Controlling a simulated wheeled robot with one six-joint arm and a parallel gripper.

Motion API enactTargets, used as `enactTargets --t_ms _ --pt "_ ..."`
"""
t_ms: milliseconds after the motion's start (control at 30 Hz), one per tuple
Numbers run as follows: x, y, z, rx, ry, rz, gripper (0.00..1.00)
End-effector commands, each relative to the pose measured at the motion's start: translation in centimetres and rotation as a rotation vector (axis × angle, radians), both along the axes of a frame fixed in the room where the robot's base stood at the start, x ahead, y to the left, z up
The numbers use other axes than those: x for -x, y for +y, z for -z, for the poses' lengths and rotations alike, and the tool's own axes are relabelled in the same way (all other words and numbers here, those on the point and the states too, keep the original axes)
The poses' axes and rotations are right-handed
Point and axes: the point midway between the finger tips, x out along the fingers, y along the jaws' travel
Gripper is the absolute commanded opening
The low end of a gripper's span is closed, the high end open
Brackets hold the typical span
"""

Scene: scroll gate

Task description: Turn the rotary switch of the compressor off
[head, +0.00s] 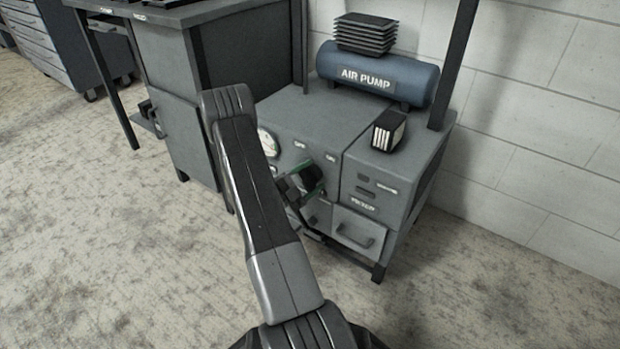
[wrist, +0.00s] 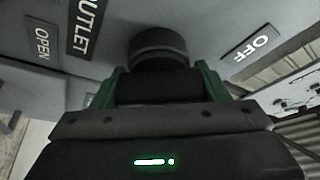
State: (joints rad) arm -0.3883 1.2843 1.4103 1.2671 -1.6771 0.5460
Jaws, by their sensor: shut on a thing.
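The compressor is a grey cabinet (head: 300,120) with a blue air pump tank (head: 378,75) on top. My gripper (head: 303,180) is at its front panel in the head view. In the wrist view, a black round rotary switch (wrist: 158,42) stands out from the panel. The green fingers of my gripper (wrist: 158,80) are on both sides of it and shut on it. An "OFF" label (wrist: 252,43) lies to the right of the switch. "OUTLET" and "OPEN" labels lie to the left. My gripper and arm hide the switch in the head view.
A round gauge (head: 267,142) is left of my gripper on the panel, partly behind my arm. A drawer (head: 358,230) with a handle is at the lower right. A small black box (head: 388,129) sits on top. The floor in front is clear.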

Motion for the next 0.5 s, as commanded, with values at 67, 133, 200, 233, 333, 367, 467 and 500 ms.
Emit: enactTargets --t_ms 67,133,200,233,333,367,467,500 --pt "0.09 0.01 0.13 0.001 0.004 0.001 0.78" --pt "0.08 0.02 0.11 0.001 0.004 0.001 0.90" --pt "0.06 0.01 0.09 0.001 0.003 0.000 0.90" --pt "0.05 0.01 0.08 0.000 0.002 0.000 0.90" --pt "0.04 0.00 0.06 0.000 0.002 0.000 0.90" --pt "0.04 0.01 0.05 0.000 0.001 -0.001 0.90" --pt "0.16 0.24 0.07 0.000 0.001 -0.001 0.90" --pt "0.32 0.49 0.11 0.000 0.003 -0.001 0.90"
